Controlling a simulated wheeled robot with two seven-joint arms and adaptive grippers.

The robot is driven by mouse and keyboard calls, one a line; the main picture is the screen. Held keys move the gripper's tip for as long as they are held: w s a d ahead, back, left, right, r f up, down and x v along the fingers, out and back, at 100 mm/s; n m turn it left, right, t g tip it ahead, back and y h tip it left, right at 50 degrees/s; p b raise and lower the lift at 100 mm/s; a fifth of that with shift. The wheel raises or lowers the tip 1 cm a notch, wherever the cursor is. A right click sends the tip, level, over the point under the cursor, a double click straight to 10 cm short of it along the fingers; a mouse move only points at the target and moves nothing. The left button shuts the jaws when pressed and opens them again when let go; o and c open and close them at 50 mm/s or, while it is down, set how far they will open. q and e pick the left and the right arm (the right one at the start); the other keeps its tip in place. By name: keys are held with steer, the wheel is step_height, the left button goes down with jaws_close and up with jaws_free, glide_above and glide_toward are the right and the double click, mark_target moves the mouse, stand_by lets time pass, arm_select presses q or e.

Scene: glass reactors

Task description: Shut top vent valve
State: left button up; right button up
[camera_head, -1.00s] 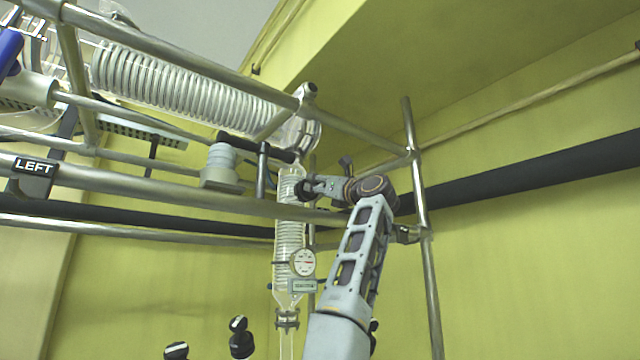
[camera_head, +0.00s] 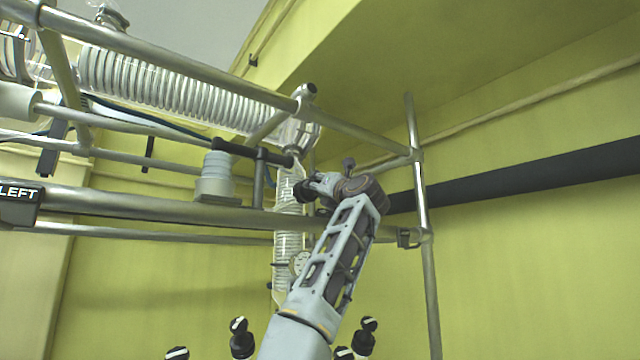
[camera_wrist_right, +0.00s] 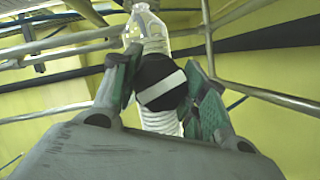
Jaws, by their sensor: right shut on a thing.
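A black round knob with a white bar (camera_wrist_right: 160,84) sits in front of the clear glass column in the right wrist view. The white bar slants up to the right. I take this knob to be the vent valve's. My right gripper (camera_wrist_right: 164,90) has a finger on each side of it and is shut on it. In the head view the right gripper (camera_head: 312,188) is at the upper part of the vertical coiled glass column (camera_head: 287,245), and the knob is mostly hidden there. My left gripper is not in view.
Metal frame rails (camera_head: 150,208) cross in front of the glass, and an upright post (camera_head: 421,200) stands right. A black T-shaped bar (camera_head: 252,152) is close left of the gripper. A large coiled condenser (camera_head: 170,85) lies above. Several black knobs (camera_head: 241,338) show low down.

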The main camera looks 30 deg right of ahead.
stand_by(0.4)
steer(key=o, duration=1.1)
steer(key=shift+c, duration=0.2)
steer(key=shift+s, duration=0.15)
steer(key=shift+v, duration=5.8)
steer(key=shift+f, duration=0.1)
